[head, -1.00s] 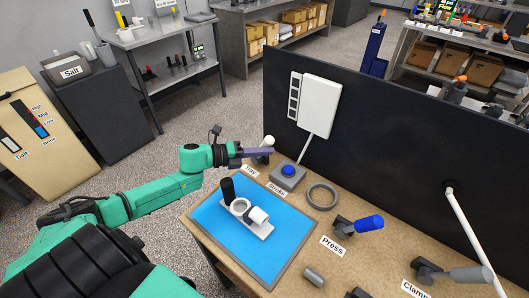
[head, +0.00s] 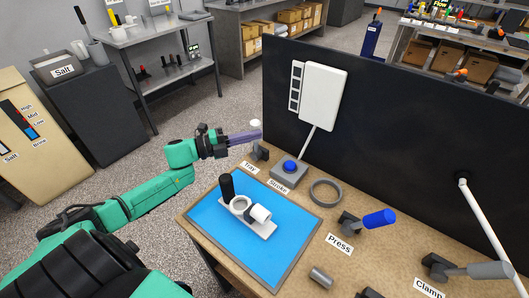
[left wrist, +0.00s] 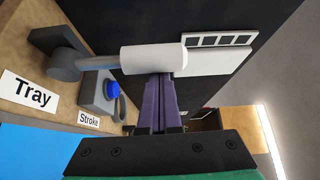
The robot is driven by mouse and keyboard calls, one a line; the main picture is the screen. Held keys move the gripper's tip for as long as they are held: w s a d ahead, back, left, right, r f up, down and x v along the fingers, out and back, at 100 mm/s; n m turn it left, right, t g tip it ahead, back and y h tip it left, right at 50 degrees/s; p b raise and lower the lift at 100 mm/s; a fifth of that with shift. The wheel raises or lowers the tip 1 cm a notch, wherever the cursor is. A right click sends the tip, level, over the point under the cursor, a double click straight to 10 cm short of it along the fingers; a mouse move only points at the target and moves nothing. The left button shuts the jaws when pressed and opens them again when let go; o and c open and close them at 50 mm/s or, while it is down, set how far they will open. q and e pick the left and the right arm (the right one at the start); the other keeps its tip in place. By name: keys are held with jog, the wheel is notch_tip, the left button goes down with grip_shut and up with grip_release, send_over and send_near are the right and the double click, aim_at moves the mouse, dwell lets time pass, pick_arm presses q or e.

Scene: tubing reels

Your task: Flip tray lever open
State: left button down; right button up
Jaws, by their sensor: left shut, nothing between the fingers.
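The tray lever has a white handle (head: 255,124) on a grey base (head: 260,152), behind the "Tray" label (head: 250,168). In the left wrist view, its white handle (left wrist: 152,60) and grey arm lie across the picture, just beyond my fingertips. My left gripper (head: 260,136), with purple fingers, is shut and empty beside the lever, just below the handle in the head view. The fingers (left wrist: 160,90) appear to meet or nearly meet the handle; contact is not certain. My right gripper is not in view.
The grey "Stroke" box with a blue button (head: 290,165) stands right of the lever. A black panel (head: 400,130) rises behind. The blue tray (head: 210,215) bears a white fixture (head: 262,229). A grey ring (head: 325,192) and the Press lever (head: 378,218) are farther right.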

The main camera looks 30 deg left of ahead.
pick_arm(q)
jog(key=shift+w+a+f+n+t+h+b, duration=0.15)
jog(key=shift+a+n+t+b, duration=0.3)
jog(key=shift+a+n+b, duration=0.4)
jog(key=shift+w+a+f+n+t+h+b, duration=0.1)
jog(key=shift+a+n+t+h+b, duration=0.1)
jog(key=shift+a+n+t+b, duration=0.45)
jog(key=shift+w+a+f+n+t+h+b, duration=0.15)
jog(key=shift+a+n+t+b, duration=0.15)
jog(key=shift+a+n+b, duration=0.65)
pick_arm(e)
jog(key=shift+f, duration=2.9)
pick_arm(q)
jog(key=shift+r, duration=0.1)
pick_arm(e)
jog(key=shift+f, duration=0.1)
